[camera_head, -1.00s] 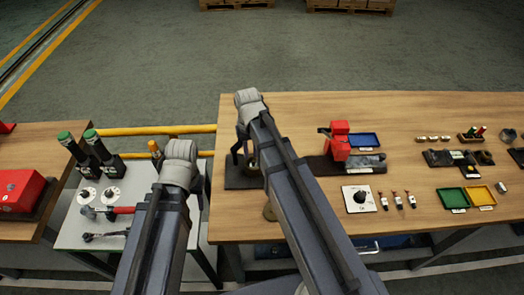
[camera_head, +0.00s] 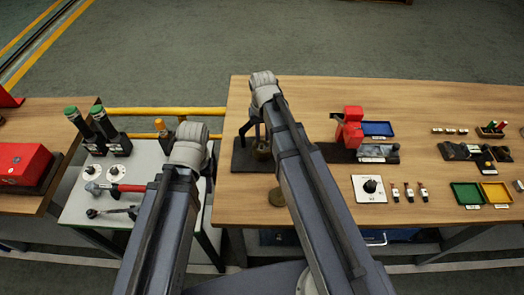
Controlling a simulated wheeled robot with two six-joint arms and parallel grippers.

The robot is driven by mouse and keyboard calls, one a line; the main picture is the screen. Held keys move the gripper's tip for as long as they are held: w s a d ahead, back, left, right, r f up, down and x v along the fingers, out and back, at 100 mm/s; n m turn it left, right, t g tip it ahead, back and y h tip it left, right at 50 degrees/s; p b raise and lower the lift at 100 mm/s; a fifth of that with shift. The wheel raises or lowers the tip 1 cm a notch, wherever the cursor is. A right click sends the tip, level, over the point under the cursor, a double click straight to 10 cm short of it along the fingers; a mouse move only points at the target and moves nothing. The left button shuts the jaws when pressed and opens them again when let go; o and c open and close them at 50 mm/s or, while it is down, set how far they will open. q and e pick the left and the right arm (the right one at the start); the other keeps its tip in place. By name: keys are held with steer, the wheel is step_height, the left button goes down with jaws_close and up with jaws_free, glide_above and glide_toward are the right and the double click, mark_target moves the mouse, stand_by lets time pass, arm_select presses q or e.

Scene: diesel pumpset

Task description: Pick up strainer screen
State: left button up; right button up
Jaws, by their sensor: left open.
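I cannot single out the strainer screen for certain; a small pale cylinder (camera_head: 518,186) lies at the right edge of the wooden bench, too small to name surely. My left gripper (camera_head: 190,150) is over the grey side table's right part; its fingers are mostly hidden behind the wrist. My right gripper (camera_head: 262,90) is over the left end of the wooden bench (camera_head: 420,105). Its fingertips are hard to tell from the dark fixture below, so its opening is unclear. Neither gripper visibly holds anything.
The grey table (camera_head: 145,165) holds green-topped dark cylinders (camera_head: 110,130), dials and a red-handled tool (camera_head: 118,187). On the bench are a red device (camera_head: 350,127), a blue tray (camera_head: 378,129), a green tray (camera_head: 467,194) and a yellow tray (camera_head: 495,192). A red box (camera_head: 24,163) stands left.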

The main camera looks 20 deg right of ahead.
mark_target(262, 144)
step_height(262, 144, down, 5)
steer(key=b, duration=0.4)
steer(key=shift+w+r, duration=0.15)
steer(key=shift+r, duration=0.1)
jaws_close()
